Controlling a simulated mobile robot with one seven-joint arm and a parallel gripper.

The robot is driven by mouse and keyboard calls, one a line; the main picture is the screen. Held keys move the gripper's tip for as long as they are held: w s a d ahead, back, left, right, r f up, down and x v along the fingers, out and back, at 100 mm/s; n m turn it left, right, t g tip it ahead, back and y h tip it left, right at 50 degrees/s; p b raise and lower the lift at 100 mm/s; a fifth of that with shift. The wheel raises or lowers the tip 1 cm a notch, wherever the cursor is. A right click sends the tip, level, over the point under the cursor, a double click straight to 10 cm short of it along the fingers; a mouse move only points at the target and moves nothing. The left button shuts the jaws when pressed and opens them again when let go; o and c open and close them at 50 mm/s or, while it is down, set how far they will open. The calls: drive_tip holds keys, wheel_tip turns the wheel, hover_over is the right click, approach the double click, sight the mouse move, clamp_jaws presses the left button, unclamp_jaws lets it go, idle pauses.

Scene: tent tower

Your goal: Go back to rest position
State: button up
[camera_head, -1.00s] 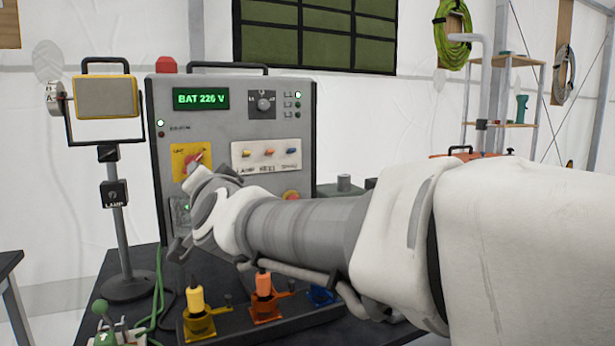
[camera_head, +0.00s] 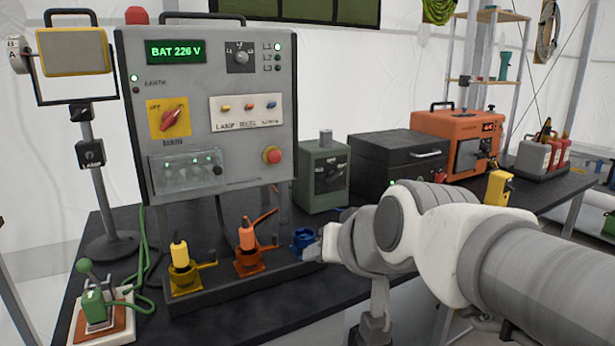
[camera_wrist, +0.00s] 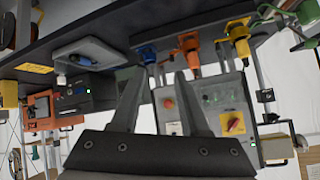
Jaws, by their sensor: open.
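My gripper (camera_wrist: 160,82) is open in the wrist view, its two dark fingers apart with nothing between them. The wrist view is upside down. My arm reaches in from the right in the head view, with its wrist right of the blue socket (camera_head: 305,241); the fingers are hard to make out there. The grey power panel (camera_head: 215,70) reads BAT 226 V, and its yellow-plated red switch (camera_head: 169,118) is in full view. A yellow plug (camera_head: 180,256) and an orange plug (camera_head: 247,238) stand upright in their sockets.
A lamp (camera_head: 74,52) on a stand and a green lever box (camera_head: 97,310) are at the left. A green box (camera_head: 322,177), a black case (camera_head: 395,160) and an orange unit (camera_head: 455,135) stand behind my arm. The black table (camera_head: 235,325) is clear at its front edge.

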drive_tip(key=s+d+f+g+h, duration=0.3)
drive_tip(key=s+d+f+g, duration=0.1)
drive_tip(key=s+d+f, duration=0.65)
wheel_tip(320, 180, up, 23)
drive_tip(key=s+p, duration=0.2)
drive_tip(key=p, duration=1.9)
drive_tip(key=shift+d+r+p, duration=0.15)
drive_tip(key=shift+d+p, duration=0.2)
drive_tip(key=shift+p, duration=0.05)
